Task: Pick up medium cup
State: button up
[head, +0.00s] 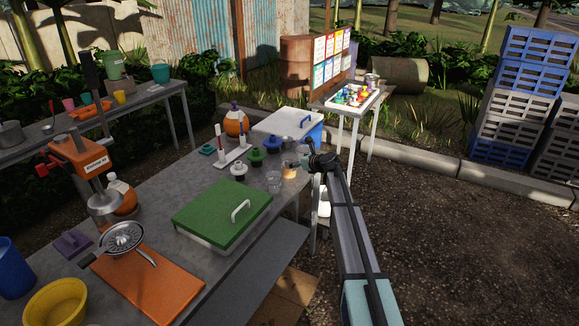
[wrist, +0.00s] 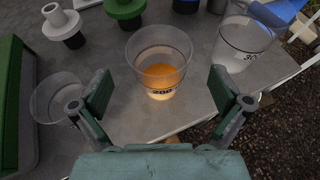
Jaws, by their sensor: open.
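The medium cup, clear with a "200" mark, stands upright on the grey table in the wrist view (wrist: 158,65). An orange tint shows in its lower part. In the head view it is the orange-tinted cup (head: 289,170) near the table's right edge. My gripper (wrist: 162,92) is open, with one finger on each side of the cup's near side and no clear contact. In the head view my gripper (head: 314,163) is just right of the cup. A smaller clear cup (wrist: 55,98) stands to the left, and a larger clear cup marked "30" (wrist: 243,45) to the right.
A green-lidded container (head: 222,208) lies left of the cups. Dark and green lidded pieces (head: 255,157) and a blue cooler with a white lid (head: 287,124) stand behind. The table edge is close on the right, with gravel ground beyond.

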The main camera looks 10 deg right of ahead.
aim_at(285, 159)
jog(key=shift+p+x, duration=1.1)
jog(key=shift+x, duration=1.8)
jog(key=c, duration=1.1)
